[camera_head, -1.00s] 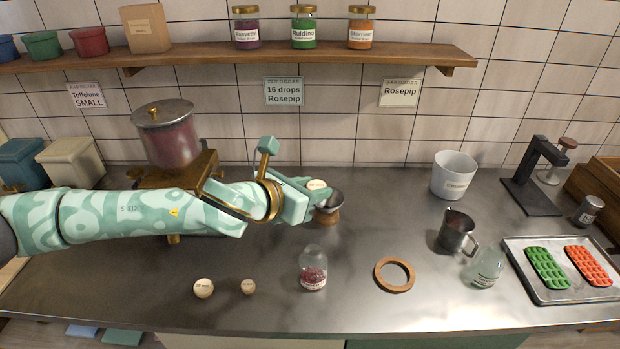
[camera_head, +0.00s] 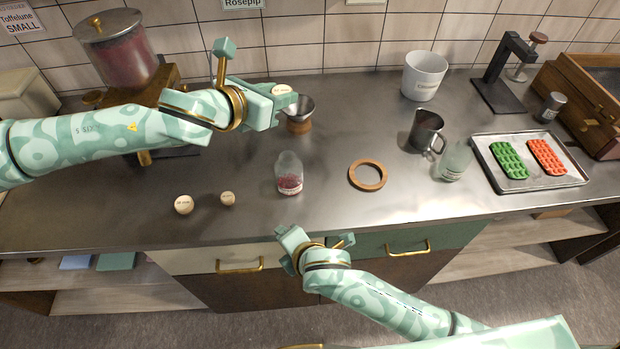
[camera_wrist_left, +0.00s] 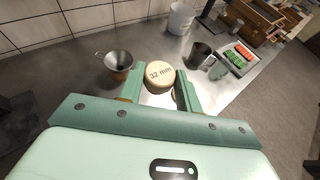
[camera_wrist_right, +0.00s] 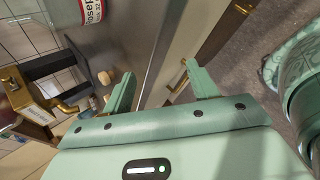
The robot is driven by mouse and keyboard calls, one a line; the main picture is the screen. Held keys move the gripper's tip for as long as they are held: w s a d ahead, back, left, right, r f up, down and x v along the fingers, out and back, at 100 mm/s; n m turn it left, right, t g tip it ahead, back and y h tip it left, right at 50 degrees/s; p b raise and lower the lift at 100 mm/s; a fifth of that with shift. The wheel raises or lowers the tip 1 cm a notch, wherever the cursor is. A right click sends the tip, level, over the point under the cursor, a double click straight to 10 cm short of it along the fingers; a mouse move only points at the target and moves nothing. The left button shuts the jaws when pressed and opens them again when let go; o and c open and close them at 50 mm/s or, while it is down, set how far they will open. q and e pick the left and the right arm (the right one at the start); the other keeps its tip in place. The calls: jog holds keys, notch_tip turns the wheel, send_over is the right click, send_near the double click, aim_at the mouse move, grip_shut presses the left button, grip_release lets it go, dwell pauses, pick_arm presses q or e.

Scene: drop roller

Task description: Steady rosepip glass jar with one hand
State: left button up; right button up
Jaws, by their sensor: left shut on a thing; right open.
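The rosepip glass jar (camera_head: 289,175) stands upright on the steel counter, with dark red contents low inside and a white label. Its labelled lower part also shows at the top of the right wrist view (camera_wrist_right: 90,10). My right gripper (camera_head: 318,239) is open and empty in front of the counter edge, below and apart from the jar.

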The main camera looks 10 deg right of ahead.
pick_arm(q)
jog(key=shift+w, duration=0.1)
pick_arm(e)
jog(key=w+d+r+n+t, duration=0.1)
jog(key=r+n, duration=0.1)
jog(key=w+r+n+t, duration=0.1)
jog(key=w+r+n, duration=0.1)
jog(key=n, duration=0.1)
jog(key=w+d+r+n+t, duration=0.1)
jog(key=w+r+n, duration=0.1)
jog(key=r+n, duration=0.1)
jog(key=shift+w+d+y, duration=0.25)
jog(key=shift+d+y, duration=0.05)
jog(key=shift+d, duration=0.05)
pick_arm(q)
jog(key=shift+d, duration=0.1)
pick_arm(e)
notch_tip(320, 180, up, 5)
jog(key=w+d+n+t, duration=0.2)
jog(key=n, duration=0.5)
send_near(288, 159)
jog(key=shift+y, duration=0.4)
jog(key=w+a, duration=0.2)
jog(key=w, duration=0.1)
jog(key=w+a, duration=0.1)
jog(key=w, duration=0.1)
jog(key=shift+w+f, duration=0.15)
jog(key=shift+w, duration=0.05)
